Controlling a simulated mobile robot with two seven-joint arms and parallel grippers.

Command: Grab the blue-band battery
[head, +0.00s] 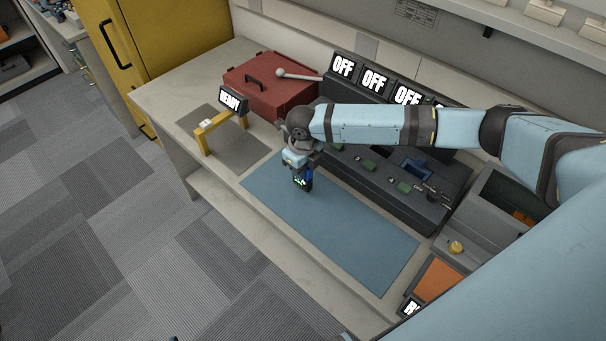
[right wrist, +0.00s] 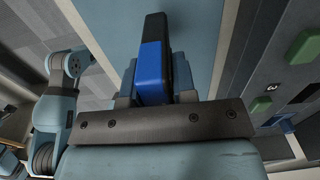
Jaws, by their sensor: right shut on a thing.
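The blue-band battery (head: 308,175) is a small dark block with a blue band and green lit marks on its face. My right gripper (head: 303,168) is shut on it, pointing down over the blue mat (head: 350,230). In the right wrist view the battery (right wrist: 152,70) sits between the fingers, its black end sticking out past them. I cannot tell from these views whether its lower end touches the mat.
A dark rack with slots (head: 390,180) and several OFF signs (head: 342,66) stands behind the mat. A red case (head: 270,85) and a yellow stand (head: 205,138) are at left. A grey bin (head: 505,195) and an orange pad (head: 440,279) are at right. The mat's right part is clear.

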